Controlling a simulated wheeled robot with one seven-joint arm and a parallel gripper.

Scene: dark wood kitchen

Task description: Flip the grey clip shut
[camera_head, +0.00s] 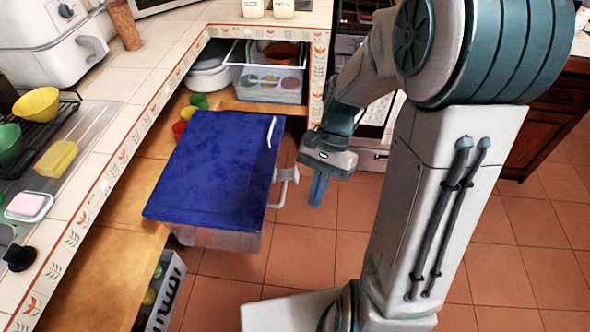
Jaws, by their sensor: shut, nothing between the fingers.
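A clear plastic box (217,239) with a blue lid (215,165) sits at the edge of the wooden lower shelf. A pale grey clip (284,185) is on the box's right side and sticks outward, away from the wall. The lid lies on the box. My gripper (318,190) points downward to the right of the clip, with a small gap between them in the picture. Its blue fingers are together and hold nothing. How far the clip is from the fingers in depth is hard to tell.
A white strip (270,132) lies along the lid's far right edge. A clear bin (266,80) and small cups (199,101) stand behind the box. The tiled counter (150,85) runs along the left. Open tiled floor (310,255) lies right of the box.

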